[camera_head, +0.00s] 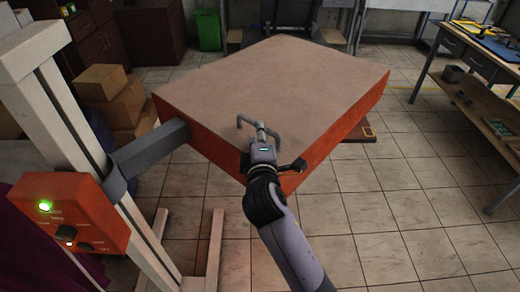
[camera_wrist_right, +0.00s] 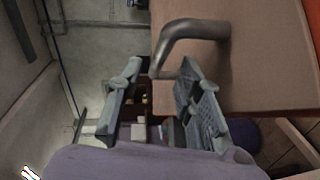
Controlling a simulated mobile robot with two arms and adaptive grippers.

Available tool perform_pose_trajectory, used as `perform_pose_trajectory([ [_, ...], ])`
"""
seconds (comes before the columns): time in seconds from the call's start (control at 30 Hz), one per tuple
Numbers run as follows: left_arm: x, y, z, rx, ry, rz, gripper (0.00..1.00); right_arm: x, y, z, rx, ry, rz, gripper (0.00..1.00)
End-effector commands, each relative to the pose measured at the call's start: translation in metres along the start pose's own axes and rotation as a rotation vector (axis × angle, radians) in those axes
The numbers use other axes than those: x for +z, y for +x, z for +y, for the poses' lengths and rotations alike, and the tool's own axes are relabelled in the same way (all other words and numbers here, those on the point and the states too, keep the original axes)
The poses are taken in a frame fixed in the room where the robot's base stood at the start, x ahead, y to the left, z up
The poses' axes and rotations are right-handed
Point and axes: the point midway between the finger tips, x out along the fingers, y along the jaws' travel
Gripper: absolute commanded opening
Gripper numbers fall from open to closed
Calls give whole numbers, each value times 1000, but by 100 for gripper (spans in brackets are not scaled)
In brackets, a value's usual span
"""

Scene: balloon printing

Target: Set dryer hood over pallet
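The dryer hood (camera_head: 285,80) is a large flat box with a beige top and orange-red sides, held on a grey arm (camera_head: 150,155) from a stand at the left. A bent metal handle (camera_head: 244,122) sits at its near edge; it also shows in the right wrist view (camera_wrist_right: 195,30). My right gripper (camera_head: 261,130) is at the handle. In the right wrist view its fingers (camera_wrist_right: 158,72) are apart, with the handle just beyond their tips; firm contact is not clear. My left gripper is out of view.
The stand (camera_head: 60,100) carries an orange control box (camera_head: 72,215) with a lit green light. Cardboard boxes (camera_head: 112,95) are stacked behind it. A workbench (camera_head: 470,75) stands at the right. Tiled floor (camera_head: 390,215) is clear at the front right.

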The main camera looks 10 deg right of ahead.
Motion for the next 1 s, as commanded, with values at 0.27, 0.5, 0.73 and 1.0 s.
perform_pose_trajectory([
  [0.27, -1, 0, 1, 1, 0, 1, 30, 0, -56, -2, -4, 1, 0, 33],
  [0.5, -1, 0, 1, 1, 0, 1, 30, 0, -75, -1, -4, -1, -1, 33],
  [0.73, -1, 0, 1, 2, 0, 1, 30, 0, -76, -1, -3, -1, -2, 33],
  [1.0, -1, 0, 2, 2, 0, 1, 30, 0, -75, -1, -3, -1, -2, 33],
])
